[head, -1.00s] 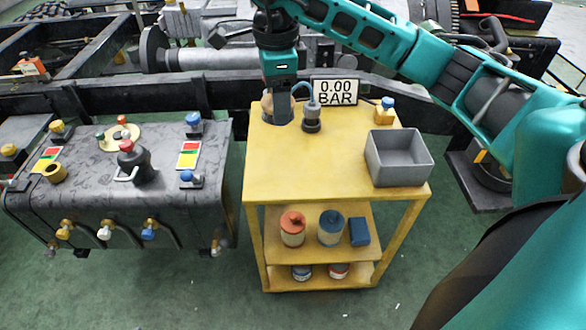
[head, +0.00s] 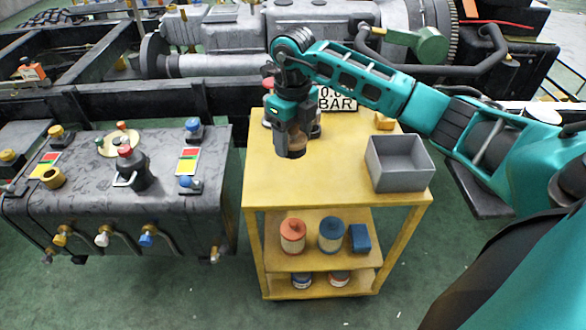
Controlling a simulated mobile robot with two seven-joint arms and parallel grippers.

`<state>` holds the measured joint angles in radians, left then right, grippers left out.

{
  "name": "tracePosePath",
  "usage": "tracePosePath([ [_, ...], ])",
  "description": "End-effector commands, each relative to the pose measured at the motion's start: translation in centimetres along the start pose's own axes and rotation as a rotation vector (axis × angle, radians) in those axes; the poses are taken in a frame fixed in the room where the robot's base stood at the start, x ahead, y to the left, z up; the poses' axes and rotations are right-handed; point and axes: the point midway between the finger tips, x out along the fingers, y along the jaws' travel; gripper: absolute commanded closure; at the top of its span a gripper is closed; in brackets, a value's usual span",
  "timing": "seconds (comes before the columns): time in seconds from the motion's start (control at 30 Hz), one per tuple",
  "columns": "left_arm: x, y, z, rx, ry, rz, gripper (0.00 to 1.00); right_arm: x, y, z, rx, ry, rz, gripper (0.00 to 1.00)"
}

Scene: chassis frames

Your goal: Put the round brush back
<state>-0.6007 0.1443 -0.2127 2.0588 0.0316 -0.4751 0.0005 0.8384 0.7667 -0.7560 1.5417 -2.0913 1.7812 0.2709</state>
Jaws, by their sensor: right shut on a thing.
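My right gripper (head: 297,134) is over the back left part of the yellow cart's top (head: 345,180). It is shut on a small brown piece with a dark lower end, which I take to be the round brush (head: 297,145). The fingers hide much of it. I cannot tell whether its lower end touches the cart top. My left gripper is not in view.
A grey open bin (head: 400,182) stands at the cart's right and looks empty. Cans (head: 292,238) sit on the lower shelf. A dark tank (head: 70,190) stands left. The cart's front is clear.

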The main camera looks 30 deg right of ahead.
Motion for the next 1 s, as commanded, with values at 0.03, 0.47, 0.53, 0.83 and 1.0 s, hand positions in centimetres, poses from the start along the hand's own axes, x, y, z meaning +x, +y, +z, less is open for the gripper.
tracePosePath([
  [0.03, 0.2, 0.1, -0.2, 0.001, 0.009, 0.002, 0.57, 1.5, 0.0, -0.1, 0.001, 0.004, 0.001, 0.60],
  [0.47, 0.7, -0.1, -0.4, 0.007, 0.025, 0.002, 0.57, 6.2, 0.0, 0.0, 0.000, 0.001, 0.000, 0.60],
  [0.53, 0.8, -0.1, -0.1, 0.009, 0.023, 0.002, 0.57, 7.3, 0.0, -0.1, 0.000, 0.003, 0.001, 0.60],
  [0.83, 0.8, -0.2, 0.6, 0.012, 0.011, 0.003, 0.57, 8.8, 0.0, 0.0, -0.002, -0.002, -0.001, 0.60],
  [1.0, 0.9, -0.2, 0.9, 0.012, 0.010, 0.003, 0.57, 9.1, 0.0, 0.0, -0.001, -0.001, -0.001, 0.60],
])
